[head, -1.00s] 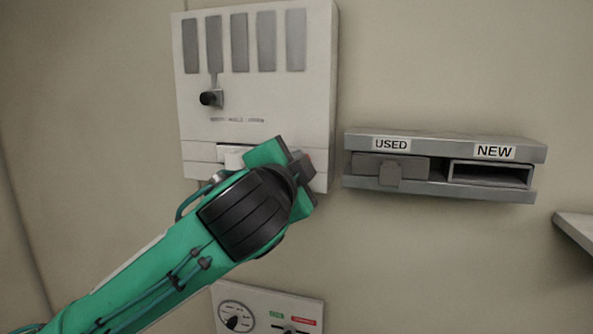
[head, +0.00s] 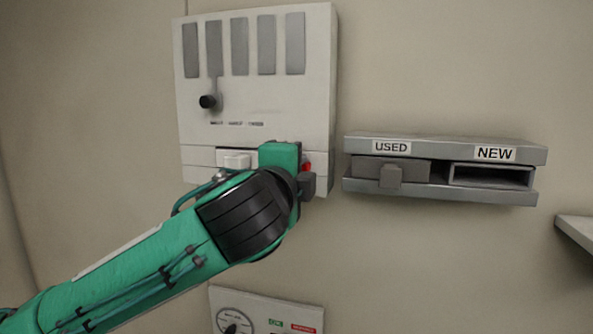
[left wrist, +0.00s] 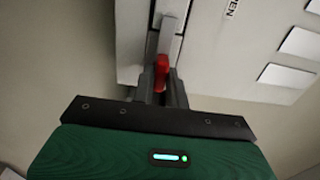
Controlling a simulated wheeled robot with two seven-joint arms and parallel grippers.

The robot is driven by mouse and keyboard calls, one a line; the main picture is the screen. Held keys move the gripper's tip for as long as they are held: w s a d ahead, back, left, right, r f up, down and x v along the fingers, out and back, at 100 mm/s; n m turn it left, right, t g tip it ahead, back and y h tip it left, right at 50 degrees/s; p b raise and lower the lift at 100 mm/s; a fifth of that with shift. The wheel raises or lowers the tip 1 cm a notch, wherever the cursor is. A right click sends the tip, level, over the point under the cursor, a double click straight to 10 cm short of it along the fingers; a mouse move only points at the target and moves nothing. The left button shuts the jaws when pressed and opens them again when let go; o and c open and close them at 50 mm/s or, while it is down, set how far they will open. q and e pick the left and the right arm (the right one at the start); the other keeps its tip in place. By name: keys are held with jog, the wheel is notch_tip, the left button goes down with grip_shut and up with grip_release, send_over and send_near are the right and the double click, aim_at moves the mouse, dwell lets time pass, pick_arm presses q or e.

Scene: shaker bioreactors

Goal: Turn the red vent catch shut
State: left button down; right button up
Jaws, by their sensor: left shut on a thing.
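The red vent catch (head: 307,167) shows as a small red patch at the lower right of the white wall panel, mostly hidden behind my left gripper (head: 306,181) in the head view. In the left wrist view the red catch (left wrist: 161,72) sits between the two grey fingers of my left gripper (left wrist: 162,90), which are shut on it. A grey strip runs up from the catch along the panel. My right gripper is not in view.
The white panel (head: 255,110) has several grey slots, a black knob (head: 207,101) and a white tab (head: 237,160). To its right is a grey holder (head: 440,145) labelled USED and NEW. A gauge box (head: 262,308) is below.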

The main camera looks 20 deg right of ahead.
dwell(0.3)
pick_arm(q)
jog(key=c, duration=1.4)
grip_release()
jog(key=shift+c, duration=0.2)
jog(key=shift+s, duration=0.1)
jog(key=b+v, duration=0.6)
jog(key=v, duration=0.7)
jog(key=shift+s+a, duration=0.25)
jog(key=shift+s, duration=0.05)
jog(key=shift+w+f, duration=0.1)
